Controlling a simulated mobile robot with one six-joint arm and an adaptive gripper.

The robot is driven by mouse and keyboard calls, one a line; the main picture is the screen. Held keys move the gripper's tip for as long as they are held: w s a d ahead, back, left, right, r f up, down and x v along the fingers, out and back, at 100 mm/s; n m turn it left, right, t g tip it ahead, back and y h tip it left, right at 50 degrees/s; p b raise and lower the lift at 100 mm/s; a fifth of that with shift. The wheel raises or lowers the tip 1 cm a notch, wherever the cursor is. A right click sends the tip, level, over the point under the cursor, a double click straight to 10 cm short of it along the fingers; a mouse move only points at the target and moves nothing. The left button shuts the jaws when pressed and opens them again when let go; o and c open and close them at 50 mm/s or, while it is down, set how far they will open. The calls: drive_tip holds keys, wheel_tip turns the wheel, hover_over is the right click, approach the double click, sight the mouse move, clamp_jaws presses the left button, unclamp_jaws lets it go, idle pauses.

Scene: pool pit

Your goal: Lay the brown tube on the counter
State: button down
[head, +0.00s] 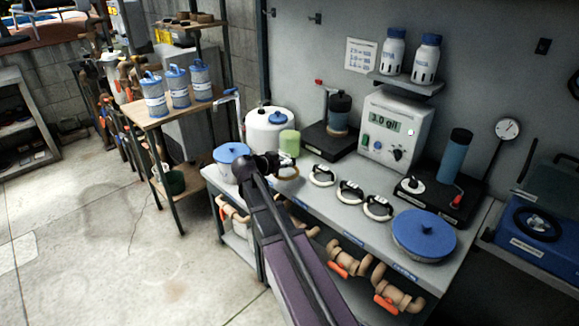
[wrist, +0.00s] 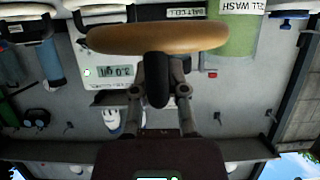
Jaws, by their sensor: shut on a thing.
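The brown tube (wrist: 157,38) is a smooth tan piece lying across the upper middle of the wrist view. My gripper (wrist: 158,85) is shut on it, with the fingers at the middle of its length. In the head view, part of the tube (head: 291,174) shows as a small tan curve beside my gripper (head: 272,163), over the left part of the counter (head: 320,205). My gripper and arm hide the rest. I cannot tell whether the tube touches the counter top.
A green bottle (head: 289,143) stands just behind the tube. A blue-lidded white tub (head: 231,158) is close on the left. Several white rings, including one (head: 322,176), lie to the right. A large blue lid (head: 424,233) is farther right. Bare counter shows between these.

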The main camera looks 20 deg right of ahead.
drive_tip(key=shift+w+d+f, duration=0.15)
drive_tip(key=shift+w+d, duration=0.9)
drive_tip(key=shift+w, duration=0.3)
drive_tip(key=shift+w+d+f, duration=0.1)
drive_tip(key=shift+w+d, duration=0.25)
drive_tip(key=shift+w, duration=0.1)
drive_tip(key=shift+w+d+f+b, duration=0.15)
drive_tip(key=shift+f+b, duration=0.15)
drive_tip(key=shift+b, duration=0.15)
wheel_tip(320, 180, down, 3)
drive_tip(key=b, duration=0.3)
drive_tip(key=shift+f, duration=0.1)
drive_tip(key=c, duration=0.7)
unclamp_jaws()
drive_tip(key=shift+o, duration=0.2)
drive_tip(key=shift+r, duration=0.25)
